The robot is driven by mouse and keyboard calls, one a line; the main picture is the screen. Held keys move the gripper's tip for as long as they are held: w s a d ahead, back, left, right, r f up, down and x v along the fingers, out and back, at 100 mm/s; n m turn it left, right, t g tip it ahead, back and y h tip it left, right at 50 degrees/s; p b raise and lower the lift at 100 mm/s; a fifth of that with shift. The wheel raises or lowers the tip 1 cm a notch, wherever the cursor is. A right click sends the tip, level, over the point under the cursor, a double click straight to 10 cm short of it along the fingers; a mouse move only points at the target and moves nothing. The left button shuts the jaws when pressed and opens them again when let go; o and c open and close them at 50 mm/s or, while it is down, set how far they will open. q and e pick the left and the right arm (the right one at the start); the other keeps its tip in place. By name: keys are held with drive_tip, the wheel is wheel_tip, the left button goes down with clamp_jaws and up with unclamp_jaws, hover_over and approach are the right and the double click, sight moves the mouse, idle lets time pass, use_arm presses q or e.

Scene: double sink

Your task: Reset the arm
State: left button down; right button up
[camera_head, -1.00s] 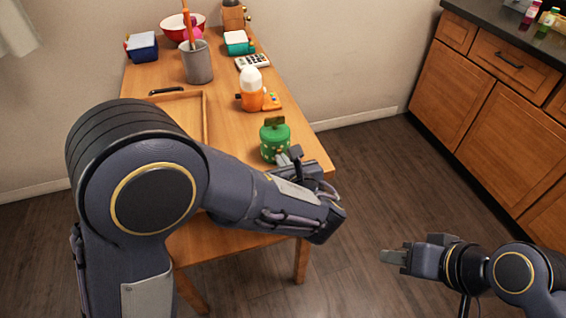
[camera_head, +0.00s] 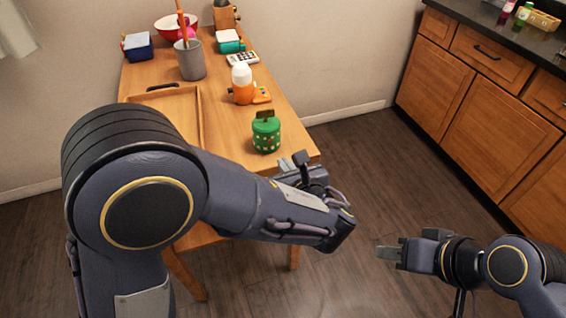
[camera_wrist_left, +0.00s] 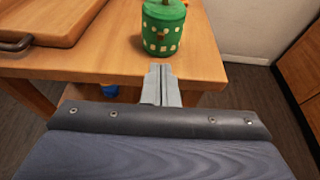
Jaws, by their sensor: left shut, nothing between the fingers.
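My left arm comes in from the left in the head view and reaches over the near end of the wooden table (camera_head: 222,101). My left gripper (camera_head: 302,158) is at the table's near right corner; in the left wrist view its fingers (camera_wrist_left: 160,72) are together and empty. They point towards a green jar (camera_wrist_left: 163,28) and are apart from it. The green jar also shows upright on the table in the head view (camera_head: 266,136). My right gripper (camera_head: 378,252) is over the floor at the lower right, with its fingers too small to judge.
The table holds a wooden tray (camera_head: 201,128), an orange and white bottle (camera_head: 242,88), a grey utensil holder (camera_head: 190,64), a calculator (camera_head: 243,59), a blue box (camera_head: 138,47) and a red bowl (camera_head: 163,30). Wooden cabinets (camera_head: 500,112) stand at the right. Bare floor (camera_head: 350,160) lies between.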

use_arm(q)
drive_tip(key=shift+w+f, duration=0.1)
drive_tip(key=shift+w, duration=0.05)
drive_tip(key=s+a+r+n+g+p, duration=0.1)
drive_tip(key=s+a+n+g, duration=0.3)
drive_tip(key=a+n, duration=0.45)
drive_tip(key=s+a+n+g+p, duration=0.1)
drive_tip(key=s+a+n+g, duration=0.4)
drive_tip(key=a, duration=0.7)
drive_tip(key=s+a+r+n+h+p, duration=0.1)
drive_tip(key=s+n+h, duration=0.3)
drive_tip(key=n, duration=0.6)
drive_tip(key=s+r+n+t+h+p, duration=0.1)
drive_tip(key=s+r+n+h, duration=0.2)
drive_tip(key=s+n, duration=0.5)
drive_tip(key=n+h, duration=0.1)
drive_tip(key=n, duration=0.1)
drive_tip(key=shift+s+a+r+n, duration=0.2)
drive_tip(key=shift+s+a+n, duration=0.15)
drive_tip(key=shift+a, duration=0.05)
